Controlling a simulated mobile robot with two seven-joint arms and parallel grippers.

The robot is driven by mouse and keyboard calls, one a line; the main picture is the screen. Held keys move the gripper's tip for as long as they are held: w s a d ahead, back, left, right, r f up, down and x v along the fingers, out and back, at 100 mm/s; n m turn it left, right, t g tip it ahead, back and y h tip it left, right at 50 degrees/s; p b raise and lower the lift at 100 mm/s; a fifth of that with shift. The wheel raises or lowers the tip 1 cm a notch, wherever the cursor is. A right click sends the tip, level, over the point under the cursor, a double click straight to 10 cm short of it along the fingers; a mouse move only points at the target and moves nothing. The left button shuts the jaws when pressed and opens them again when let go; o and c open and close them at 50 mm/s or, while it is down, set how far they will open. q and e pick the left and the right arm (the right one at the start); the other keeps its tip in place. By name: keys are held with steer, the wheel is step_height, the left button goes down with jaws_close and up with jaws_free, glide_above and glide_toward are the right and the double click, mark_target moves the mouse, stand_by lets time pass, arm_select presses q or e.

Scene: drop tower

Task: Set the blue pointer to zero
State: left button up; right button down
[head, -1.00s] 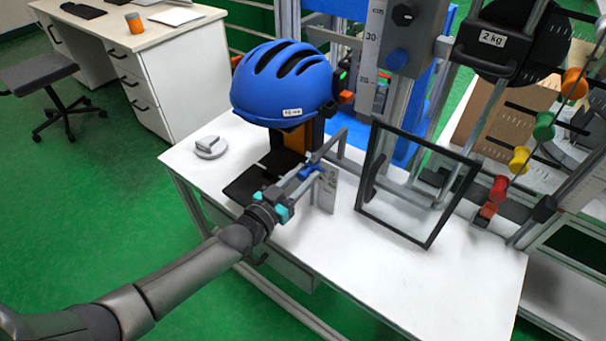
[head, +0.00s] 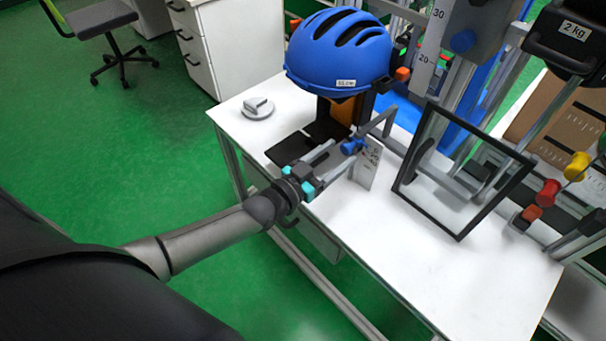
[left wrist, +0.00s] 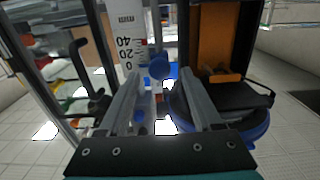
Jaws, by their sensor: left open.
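The blue pointer (head: 353,146) is a small blue knob beside a white upright scale plate (head: 368,167) on the white table. My left gripper (head: 343,158) is open, with its fingertips close to the pointer. In the left wrist view the pointer (left wrist: 158,67) appears between the two open fingers (left wrist: 160,82). Whether either finger touches it I cannot tell. The scale (left wrist: 128,38) there shows "mm", 40, 20 and 0, with the pointer near the low-number end. Its exact reading is not clear. My right gripper is not in view.
A blue helmet (head: 340,50) on a stand is just behind my left gripper. A black-framed clear panel (head: 460,235) stands to the right. A grey round item (head: 258,107) lies at the table's left. The table front (head: 430,290) is clear.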

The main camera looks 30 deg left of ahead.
arm_select(q)
steer(key=p+v, duration=0.2)
steer(key=v, duration=0.9)
steer(key=shift+s, duration=0.35)
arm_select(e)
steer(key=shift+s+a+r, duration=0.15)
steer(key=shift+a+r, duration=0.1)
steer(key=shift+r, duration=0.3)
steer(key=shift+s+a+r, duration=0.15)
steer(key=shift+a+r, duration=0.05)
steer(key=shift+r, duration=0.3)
arm_select(q)
steer(key=shift+a+r, duration=0.1)
steer(key=s+a+f+n+g+y, duration=0.15)
steer(key=s+f+g, duration=0.3)
steer(key=f, duration=0.75)
steer(key=s+a+f+g+y, duration=0.25)
steer(key=s+f, duration=0.25)
steer(key=f, duration=0.6)
steer(key=s+d+f+g, duration=0.1)
steer(key=s+f+g, duration=0.2)
steer(key=s, duration=0.4)
steer(key=s+d+f+g+y, duration=0.1)
steer(key=s+d+f+g, duration=0.1)
steer(key=s+f, duration=0.4)
steer(key=s+d+f+g+y, duration=0.1)
steer(key=s+f+g, duration=0.3)
steer(key=s, duration=0.6)
steer(key=shift+d+f, duration=0.15)
steer(key=shift+d, duration=0.4)
